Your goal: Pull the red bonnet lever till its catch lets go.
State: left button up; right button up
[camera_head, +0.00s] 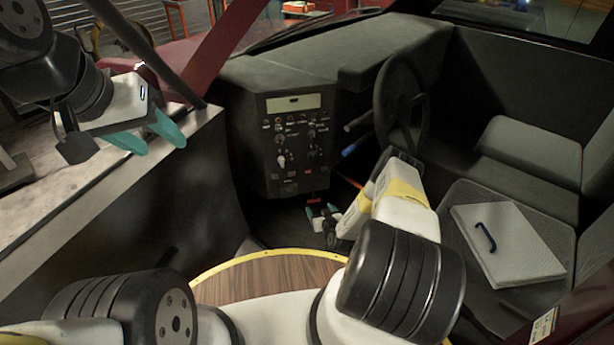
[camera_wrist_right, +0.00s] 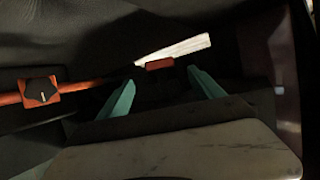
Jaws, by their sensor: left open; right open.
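A small red block, which looks like the bonnet lever (camera_wrist_right: 160,64), shows in the right wrist view just beyond and between my right fingertips. In the head view a small red piece (camera_head: 317,201) sits low under the dash, just above my right gripper (camera_head: 325,214); it looks like the same lever. My right gripper, also in the wrist view (camera_wrist_right: 161,79), is open, with its teal fingers on either side of the lever's line. I cannot tell whether they touch it. My left gripper (camera_head: 153,136) is open and empty at the upper left, away from the lever.
The control panel (camera_head: 292,140) stands above the lever, and the steering wheel (camera_head: 400,105) is to its right. An orange-red bar with a knob (camera_wrist_right: 40,92) lies left in the wrist view. A seat with a pale folder (camera_head: 508,243) is at the right. A pale sill (camera_head: 75,180) runs at the left.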

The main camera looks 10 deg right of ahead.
aim_at(314, 201)
jog(key=x, duration=0.7)
jog(key=shift+w, duration=0.3)
grip_shut()
